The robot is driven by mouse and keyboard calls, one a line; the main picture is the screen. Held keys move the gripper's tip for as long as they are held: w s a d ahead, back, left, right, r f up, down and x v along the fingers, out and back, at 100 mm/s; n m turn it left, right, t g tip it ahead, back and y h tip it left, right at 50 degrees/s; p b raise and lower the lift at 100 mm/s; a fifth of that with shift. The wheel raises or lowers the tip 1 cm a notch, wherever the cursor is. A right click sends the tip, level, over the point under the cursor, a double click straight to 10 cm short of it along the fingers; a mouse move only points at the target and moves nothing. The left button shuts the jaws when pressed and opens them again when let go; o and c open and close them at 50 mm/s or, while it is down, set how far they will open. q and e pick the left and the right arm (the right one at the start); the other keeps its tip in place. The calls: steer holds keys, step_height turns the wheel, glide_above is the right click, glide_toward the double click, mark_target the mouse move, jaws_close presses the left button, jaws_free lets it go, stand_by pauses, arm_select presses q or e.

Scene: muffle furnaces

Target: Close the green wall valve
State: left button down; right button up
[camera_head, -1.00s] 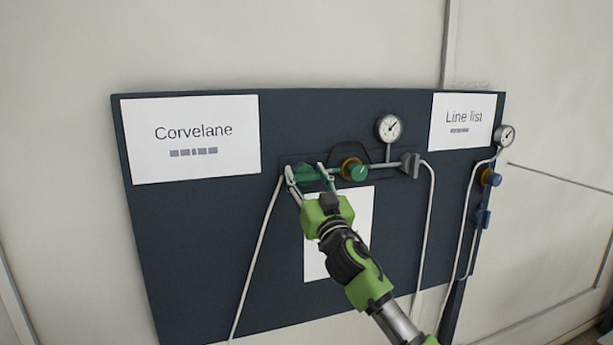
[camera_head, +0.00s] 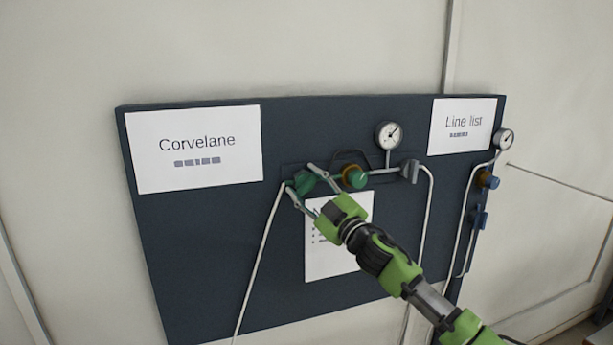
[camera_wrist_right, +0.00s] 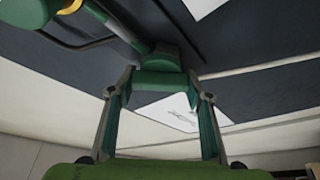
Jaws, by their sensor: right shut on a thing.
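The green wall valve (camera_head: 304,184) sits at the left end of a short pipe run on the dark wall panel. My right gripper (camera_head: 302,181) reaches it from the lower right, with one finger on each side of its green handle. In the right wrist view, the green handle (camera_wrist_right: 160,79) lies between the fingertips of my right gripper (camera_wrist_right: 160,90), which is shut on it. The fingers hide part of the valve. My left gripper is not in view.
A brass regulator with a green knob (camera_head: 357,177) is close to the right of the valve, with a gauge (camera_head: 388,134) above. Thin pale pipes run down the dark panel (camera_head: 210,250). A blue valve (camera_head: 488,180) and second gauge (camera_head: 503,139) stand at the right edge.

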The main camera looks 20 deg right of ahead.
steer(key=shift+n+g, duration=0.4)
steer(key=shift+n, duration=0.8)
steer(key=n+g, duration=0.1)
steer(key=n, duration=0.1)
steer(key=n+y, duration=0.1)
steer(key=n, duration=0.1)
steer(key=shift+n+g, duration=0.4)
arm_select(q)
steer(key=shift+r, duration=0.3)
arm_select(e)
steer(key=shift+a+f+n+g, duration=0.15)
steer(key=shift+n+g, duration=0.45)
steer(key=shift+n, duration=0.8)
steer(key=shift+f, duration=0.15)
steer(key=o, duration=1.1)
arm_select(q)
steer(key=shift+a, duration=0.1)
arm_select(e)
steer(key=v, duration=1.2)
